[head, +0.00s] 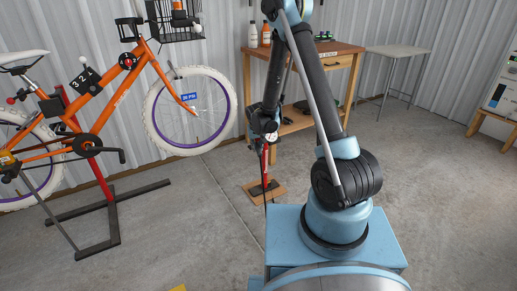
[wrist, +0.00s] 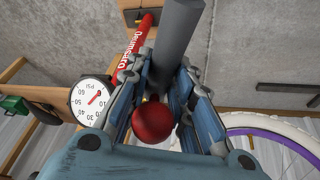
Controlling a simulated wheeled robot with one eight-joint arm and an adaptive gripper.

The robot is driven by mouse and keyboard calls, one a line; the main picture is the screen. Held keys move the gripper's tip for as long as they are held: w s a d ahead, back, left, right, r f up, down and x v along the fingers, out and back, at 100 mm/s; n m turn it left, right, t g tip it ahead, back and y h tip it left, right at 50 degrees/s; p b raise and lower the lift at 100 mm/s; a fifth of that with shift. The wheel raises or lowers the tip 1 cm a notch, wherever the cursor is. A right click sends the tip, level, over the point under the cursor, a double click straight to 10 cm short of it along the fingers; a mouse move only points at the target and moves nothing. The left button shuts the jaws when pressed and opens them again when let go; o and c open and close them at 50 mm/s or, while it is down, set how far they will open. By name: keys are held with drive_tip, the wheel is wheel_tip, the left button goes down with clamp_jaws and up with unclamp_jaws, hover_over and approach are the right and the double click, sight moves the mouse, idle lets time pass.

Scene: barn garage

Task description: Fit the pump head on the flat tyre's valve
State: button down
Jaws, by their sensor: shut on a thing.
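My gripper (head: 266,135) is at the top of the red floor pump (head: 265,170). In the wrist view, my gripper (wrist: 168,105) is shut on a grey cylinder (wrist: 180,30) with a red ball (wrist: 152,122) at its near end. It looks like the pump head, but the fingers hide part of it. The red pump barrel (wrist: 138,48) and round PSI gauge (wrist: 90,102) are beside it. The bike's front wheel (head: 149,108), with white tyre and purple rim, is left of my gripper and carries a blue PSI tag (head: 189,97). I cannot make out a valve or which tyre is flat.
The orange bike (head: 122,88) hangs on a red and black stand (head: 112,215) whose feet spread over the floor. A wooden workbench (head: 300,53) with bottles (head: 266,35) stands behind my arm. A grey table (head: 398,50) is at the right. The floor between wheel and pump is clear.

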drive_tip(key=w+a+f, duration=0.1)
drive_tip(key=w+a, duration=0.2)
drive_tip(key=w, duration=0.9)
drive_tip(key=shift+w+f, duration=0.15)
drive_tip(key=shift+f, duration=0.05)
idle(1.1)
drive_tip(key=shift+s, duration=0.25)
idle(0.7)
drive_tip(key=shift+f, duration=1.9)
idle(0.7)
drive_tip(key=c, duration=1.3)
unclamp_jaws()
